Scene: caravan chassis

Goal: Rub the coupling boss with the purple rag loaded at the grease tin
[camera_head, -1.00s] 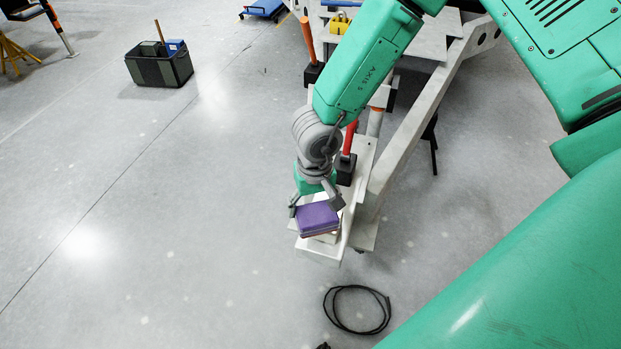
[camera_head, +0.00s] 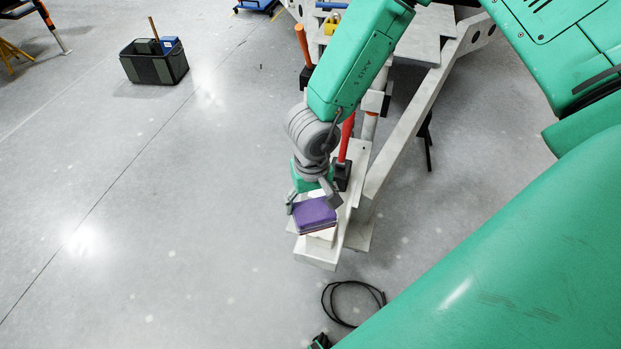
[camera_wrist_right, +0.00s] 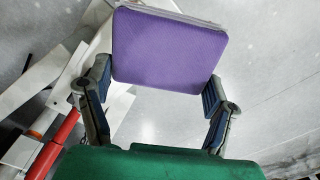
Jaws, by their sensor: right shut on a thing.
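The purple rag (camera_head: 314,214) is a flat folded pad held in my right gripper (camera_head: 315,204), at the front end of the pale chassis drawbar (camera_head: 318,254). In the right wrist view the purple rag (camera_wrist_right: 168,50) sits between the two fingers of my right gripper (camera_wrist_right: 155,88), which is shut on its sides. In the head view the rag overlaps the drawbar's front end; I cannot tell whether it touches it. The coupling boss cannot be made out and may be hidden under the rag. The grease tin cannot be identified. My left gripper is not in view.
Red-orange handles (camera_head: 346,138) rise beside my right wrist. The chassis rail (camera_head: 415,125) runs back to the right. A black cable loop (camera_head: 350,303) lies on the floor in front. A dark crate (camera_head: 155,68) stands far left. The floor left of the drawbar is clear.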

